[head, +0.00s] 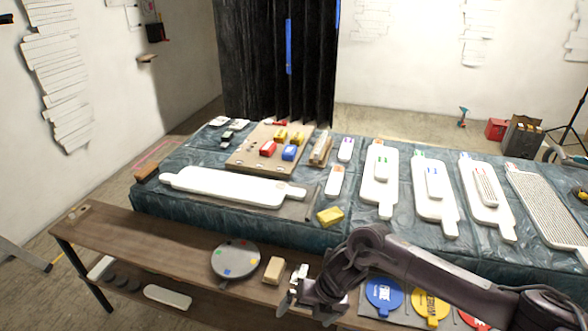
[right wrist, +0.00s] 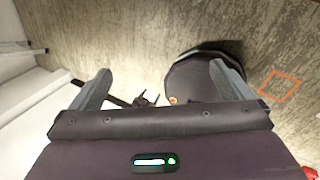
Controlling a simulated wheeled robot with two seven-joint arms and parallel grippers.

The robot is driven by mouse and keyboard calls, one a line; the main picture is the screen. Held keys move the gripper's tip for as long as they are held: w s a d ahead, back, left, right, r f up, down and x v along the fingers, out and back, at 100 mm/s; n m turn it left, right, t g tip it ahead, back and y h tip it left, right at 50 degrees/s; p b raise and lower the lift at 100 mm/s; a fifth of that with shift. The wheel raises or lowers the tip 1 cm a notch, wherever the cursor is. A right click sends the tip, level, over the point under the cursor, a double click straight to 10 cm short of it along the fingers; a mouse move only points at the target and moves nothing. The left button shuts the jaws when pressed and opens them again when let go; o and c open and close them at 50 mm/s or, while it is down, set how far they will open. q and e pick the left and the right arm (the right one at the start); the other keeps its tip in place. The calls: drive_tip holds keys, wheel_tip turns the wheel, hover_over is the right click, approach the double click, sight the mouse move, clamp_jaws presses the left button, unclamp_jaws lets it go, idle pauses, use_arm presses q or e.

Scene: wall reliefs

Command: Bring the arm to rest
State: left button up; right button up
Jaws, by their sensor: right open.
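My right arm comes in from the right edge in the head view, bends at the elbow, and reaches down over the front wooden bench. My right gripper (head: 297,290) is small there, over the bench beside a tan block (head: 273,270). In the right wrist view my right gripper (right wrist: 162,86) has its two fingers wide apart, with nothing held between them. Beyond the fingers are the floor and a dark rounded shape, probably my own base. My left gripper is in neither view.
The wooden bench (head: 150,237) carries a grey round disc (head: 236,260) and coloured round paddles (head: 383,295). Behind it stands a table with a blue-green cover (head: 240,226), holding white paddle-shaped boards (head: 378,185) and a yellow block (head: 330,216). An orange outline (right wrist: 280,86) marks the floor.

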drive_tip(key=w+a+f+m+t+y, duration=0.2)
drive_tip(key=a+f+m+y, duration=0.15)
drive_tip(key=f+m, duration=0.5)
drive_tip(key=s+d+f+m+t+h, duration=0.1)
drive_tip(key=s+d+f+m, duration=0.15)
drive_tip(key=f+m, duration=0.4)
drive_tip(key=s+d+f+m+t+h, duration=0.1)
drive_tip(key=s+d+f+m, duration=0.1)
drive_tip(key=d+f+m, duration=0.45)
drive_tip(key=s+d+f+m+h, duration=0.1)
drive_tip(key=s+d+f+m, duration=0.2)
drive_tip(key=s+f, duration=0.4)
drive_tip(key=s+d+f+m+h, duration=0.2)
drive_tip(key=s+d+f+m, duration=0.1)
drive_tip(key=s+f, duration=0.3)
drive_tip(key=s+d+f+m+g+h, duration=0.1)
drive_tip(key=s+d+f+m, duration=0.1)
drive_tip(key=s, duration=0.5)
drive_tip(key=s+d+f+m+g+h, duration=0.1)
drive_tip(key=s+d+f+m, duration=0.1)
drive_tip(key=s, duration=0.6)
drive_tip(key=s+d+f+m+g+h, duration=0.1)
drive_tip(key=s+d+f+m, duration=0.1)
drive_tip(key=s, duration=0.6)
drive_tip(key=d+f, duration=0.1)
drive_tip(key=d, duration=0.1)
drive_tip(key=shift+d+b, duration=0.3)
drive_tip(key=shift+b, duration=0.05)
drive_tip(key=shift+c, duration=0.3)
